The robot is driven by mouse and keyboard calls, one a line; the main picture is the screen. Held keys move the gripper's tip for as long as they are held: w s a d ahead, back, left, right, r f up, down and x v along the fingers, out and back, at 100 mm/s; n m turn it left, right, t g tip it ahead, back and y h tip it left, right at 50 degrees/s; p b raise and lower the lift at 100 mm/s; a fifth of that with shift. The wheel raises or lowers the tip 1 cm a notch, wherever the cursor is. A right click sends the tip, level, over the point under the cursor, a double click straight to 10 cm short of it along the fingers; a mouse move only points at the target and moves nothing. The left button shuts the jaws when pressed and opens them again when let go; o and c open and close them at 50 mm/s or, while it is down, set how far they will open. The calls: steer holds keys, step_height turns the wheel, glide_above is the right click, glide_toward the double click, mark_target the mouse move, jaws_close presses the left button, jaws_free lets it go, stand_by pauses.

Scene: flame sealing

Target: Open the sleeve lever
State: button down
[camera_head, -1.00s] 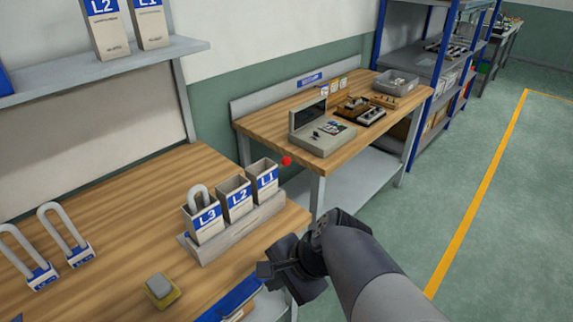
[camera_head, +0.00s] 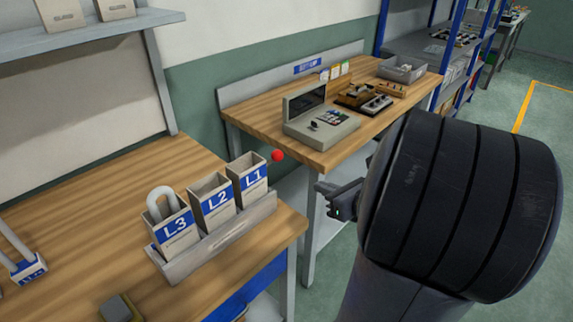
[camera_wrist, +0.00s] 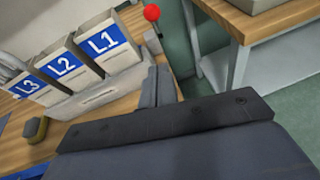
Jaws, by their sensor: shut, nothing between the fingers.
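The lever shows as a red ball knob (camera_head: 278,155) just beyond the L1 box at the right end of the near bench. In the wrist view the red knob (camera_wrist: 152,13) tops a thin rod that rises from a small grey block (camera_wrist: 153,41) on the bench. My gripper (camera_head: 338,198) is shut and empty, to the right of the knob and lower in the head view, apart from it. In the wrist view my gripper's fingers (camera_wrist: 166,86) point toward the gap beside the L1 box, below the knob.
Boxes L3 (camera_head: 173,231), L2 (camera_head: 214,202) and L1 (camera_head: 249,180) stand in a grey holder (camera_head: 222,240). L3 holds a shackle-shaped loop. A second bench (camera_head: 262,117) with a grey device (camera_head: 318,125) stands behind. A gap of floor separates the benches.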

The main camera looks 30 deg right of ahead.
steer(key=w+r+x, duration=0.1)
steer(key=r+x, duration=0.1)
steer(key=x, duration=1)
steer(key=shift+w+a+r, duration=0.15)
steer(key=shift+w+r, duration=0.05)
steer(key=shift+w, duration=0.15)
steer(key=shift+r+p, duration=0.1)
steer(key=shift+p, duration=0.4)
